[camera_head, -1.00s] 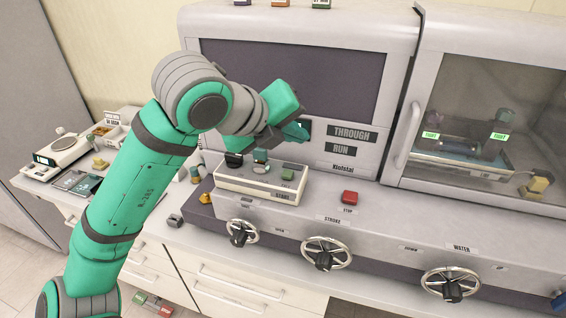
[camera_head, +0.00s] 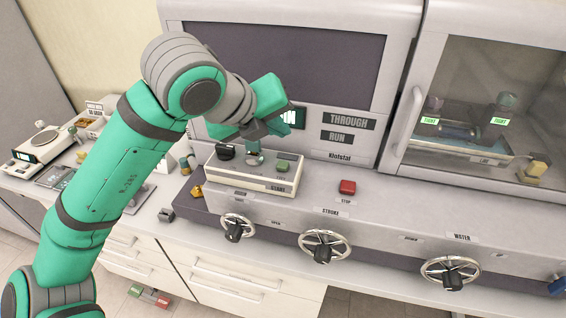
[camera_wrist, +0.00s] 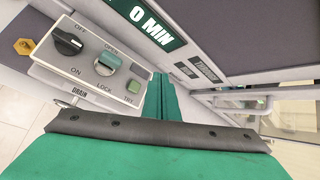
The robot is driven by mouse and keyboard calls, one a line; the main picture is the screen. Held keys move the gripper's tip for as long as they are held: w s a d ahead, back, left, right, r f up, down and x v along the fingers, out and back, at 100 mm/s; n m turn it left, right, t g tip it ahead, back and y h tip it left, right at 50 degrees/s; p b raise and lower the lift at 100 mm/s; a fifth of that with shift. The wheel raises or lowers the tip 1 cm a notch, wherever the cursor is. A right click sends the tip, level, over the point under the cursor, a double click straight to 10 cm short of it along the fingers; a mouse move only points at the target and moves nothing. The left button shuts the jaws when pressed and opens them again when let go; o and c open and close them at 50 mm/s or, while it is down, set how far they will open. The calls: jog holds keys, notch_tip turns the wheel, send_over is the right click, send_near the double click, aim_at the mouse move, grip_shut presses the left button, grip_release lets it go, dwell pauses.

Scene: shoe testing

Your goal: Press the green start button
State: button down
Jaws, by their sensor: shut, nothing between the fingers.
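A START label is on the box's front, below the button. My gripper (camera_head: 276,127) is above and behind the box in the head view, partly hidden by its own hand. In the wrist view its shut green fingers (camera_wrist: 160,98) are just right of the button, apart from it in the picture. The height gap is hard to judge. The fingers hold nothing.
The box (camera_head: 235,177) also carries a black knob (camera_head: 225,151) and a teal-topped switch (camera_head: 255,157). A red STOP button (camera_head: 347,187) is to its right. The machine's dark panel (camera_head: 290,62) rises behind.

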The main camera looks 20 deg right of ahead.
aim_at(279, 167)
jog(key=shift+f, duration=2.95)
jog(key=shift+f, duration=0.15)
jog(key=shift+f, duration=0.25)
jog(key=shift+f, duration=0.55)
dwell(0.4)
jog(key=shift+r, duration=0.95)
jog(key=shift+r, duration=0.15)
jog(key=shift+r, duration=2.4)
